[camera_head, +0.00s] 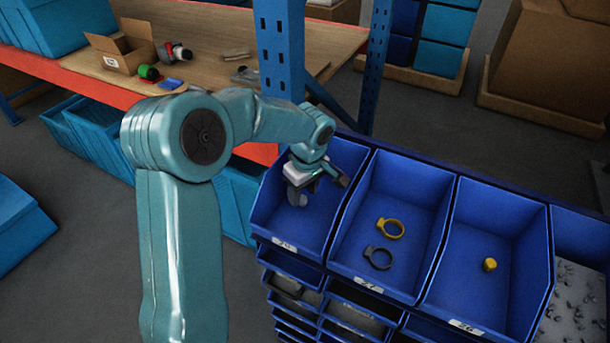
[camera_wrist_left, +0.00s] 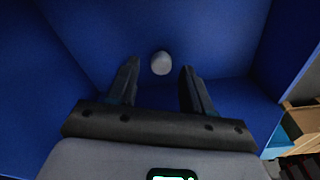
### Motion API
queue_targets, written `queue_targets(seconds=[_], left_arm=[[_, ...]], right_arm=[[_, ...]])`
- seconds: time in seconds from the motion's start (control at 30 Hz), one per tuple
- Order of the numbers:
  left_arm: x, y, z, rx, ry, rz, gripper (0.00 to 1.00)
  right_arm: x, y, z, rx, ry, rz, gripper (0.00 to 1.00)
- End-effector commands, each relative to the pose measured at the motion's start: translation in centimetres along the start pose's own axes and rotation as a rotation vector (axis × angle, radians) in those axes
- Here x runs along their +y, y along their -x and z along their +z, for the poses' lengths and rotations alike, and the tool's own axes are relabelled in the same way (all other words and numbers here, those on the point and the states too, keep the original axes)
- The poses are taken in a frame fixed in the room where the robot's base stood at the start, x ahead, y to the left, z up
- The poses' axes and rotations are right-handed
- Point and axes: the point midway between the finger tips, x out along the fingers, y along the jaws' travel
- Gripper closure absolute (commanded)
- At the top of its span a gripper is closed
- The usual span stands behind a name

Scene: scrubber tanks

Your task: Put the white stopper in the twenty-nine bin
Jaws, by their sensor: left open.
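The white stopper (camera_wrist_left: 161,63) shows in the left wrist view as a small pale rounded piece against a blue bin surface. It is just beyond my open fingertips and centred between them, with no finger touching it in that view. In the head view my left gripper (camera_head: 318,196) is inside the leftmost blue bin (camera_head: 268,205); I cannot clearly make out the stopper there. That bin's front label (camera_head: 284,244) is hard to read; its first digit looks like 2. In the wrist view my left gripper (camera_wrist_left: 158,85) is open and empty. My right gripper is not in view.
Bin 27 (camera_head: 410,190) holds a yellow ring (camera_head: 390,229) and a dark ring (camera_head: 378,258). Bin 26 (camera_head: 495,220) holds a yellow stopper (camera_head: 490,265). A blue rack post (camera_head: 278,60) stands behind the leftmost bin. A wooden shelf (camera_head: 210,40) carries a carton (camera_head: 122,50).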

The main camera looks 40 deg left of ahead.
Motion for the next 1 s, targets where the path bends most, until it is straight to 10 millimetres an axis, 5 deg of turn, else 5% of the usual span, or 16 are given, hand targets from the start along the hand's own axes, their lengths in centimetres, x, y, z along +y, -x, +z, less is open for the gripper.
queue_targets(seconds=[0.43, 1.0], left_arm=[[0.1, 9.6, 0.0, 0.000, 0.001, 0.004, 0.50], [0.0, 10.9, 0.0, -0.001, 0.000, 0.000, 0.50]], right_arm=[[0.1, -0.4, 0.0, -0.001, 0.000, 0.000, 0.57], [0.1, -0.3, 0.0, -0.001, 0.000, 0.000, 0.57]])
